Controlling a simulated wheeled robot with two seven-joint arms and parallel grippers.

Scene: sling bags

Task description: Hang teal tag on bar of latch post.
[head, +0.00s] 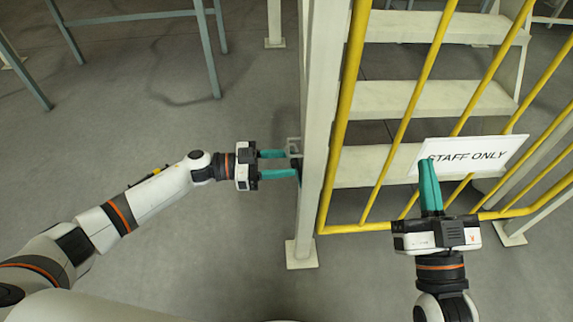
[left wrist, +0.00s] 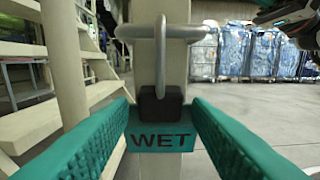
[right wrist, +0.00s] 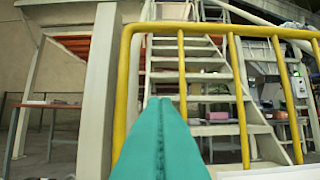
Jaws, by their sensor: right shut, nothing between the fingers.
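The teal tag (left wrist: 160,138), marked WET, hangs upright below a dark block (left wrist: 161,104) in the left wrist view. A grey metal loop (left wrist: 161,62) rises from the block and crosses in front of the grey bar (left wrist: 135,31) of the pale latch post (left wrist: 144,68). It appears to hang over the bar; its far side is hidden. My left gripper (head: 291,164) is open at the post, its fingertips on either side of the block with small gaps. My right gripper (head: 429,162) is shut and empty in front of the stairs.
A yellow railing (head: 435,60) with a white STAFF ONLY sign (head: 505,152) stands right of the post, close to my right gripper. Pale stairs (head: 395,99) rise behind it. The floor (head: 150,110) left of the post is clear near my left arm.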

